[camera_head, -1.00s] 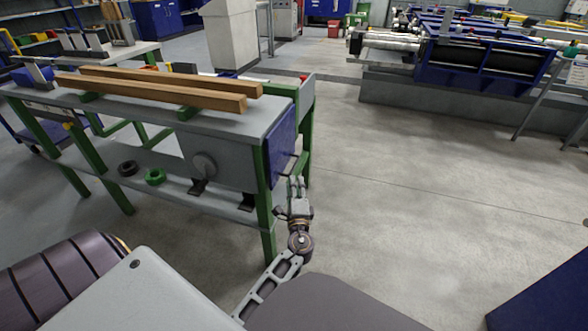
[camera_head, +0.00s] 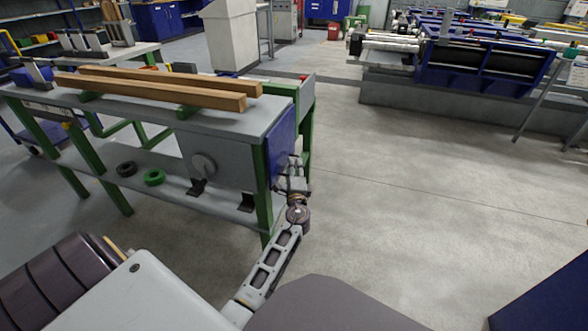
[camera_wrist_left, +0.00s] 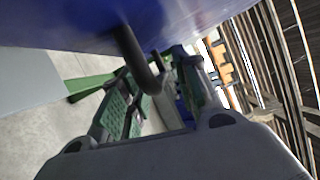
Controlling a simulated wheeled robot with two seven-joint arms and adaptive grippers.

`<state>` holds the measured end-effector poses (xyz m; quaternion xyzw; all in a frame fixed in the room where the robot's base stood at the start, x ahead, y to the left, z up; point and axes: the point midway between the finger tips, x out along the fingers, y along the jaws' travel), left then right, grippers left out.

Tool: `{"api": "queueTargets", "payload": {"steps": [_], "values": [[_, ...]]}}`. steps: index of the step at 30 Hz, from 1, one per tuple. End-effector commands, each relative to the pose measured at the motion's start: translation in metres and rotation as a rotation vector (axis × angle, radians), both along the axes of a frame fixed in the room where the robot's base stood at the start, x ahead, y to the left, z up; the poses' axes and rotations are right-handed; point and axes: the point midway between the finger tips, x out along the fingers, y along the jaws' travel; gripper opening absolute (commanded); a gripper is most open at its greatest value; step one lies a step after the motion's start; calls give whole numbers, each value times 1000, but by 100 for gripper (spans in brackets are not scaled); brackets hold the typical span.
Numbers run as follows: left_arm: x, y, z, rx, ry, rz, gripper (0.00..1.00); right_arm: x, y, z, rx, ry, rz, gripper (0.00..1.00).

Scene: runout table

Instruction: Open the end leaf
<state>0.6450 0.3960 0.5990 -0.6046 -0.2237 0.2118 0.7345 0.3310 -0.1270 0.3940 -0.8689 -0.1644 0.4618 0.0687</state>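The end leaf is a blue panel (camera_head: 281,143) hanging down at the right end of the grey-topped table (camera_head: 225,122). In the left wrist view the leaf (camera_wrist_left: 60,28) fills the top. A dark bar handle (camera_wrist_left: 130,50) stands out from it. My left gripper (camera_head: 296,168) is at the leaf's outer face, low on its right side. In the left wrist view its fingers (camera_wrist_left: 158,80) are apart, with the end of the handle between them. I cannot tell whether either finger touches the handle. My right gripper is not in view.
Two wooden beams (camera_head: 170,88) lie on the tabletop. A black ring (camera_head: 127,169) and a green ring (camera_head: 154,177) lie on the lower shelf. Green legs (camera_head: 264,190) stand close to my left arm. The floor (camera_head: 400,210) to the right is clear.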

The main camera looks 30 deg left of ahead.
Motion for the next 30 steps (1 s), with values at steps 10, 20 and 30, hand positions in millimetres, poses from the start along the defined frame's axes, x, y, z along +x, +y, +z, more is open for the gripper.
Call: {"api": "queueTargets", "payload": {"steps": [10,20,30], "values": [[5,4,0,1,1,0,32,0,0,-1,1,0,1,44],[5,4,0,1,1,0,7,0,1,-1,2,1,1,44],[5,4,0,0,1,0,0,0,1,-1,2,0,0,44]]}}
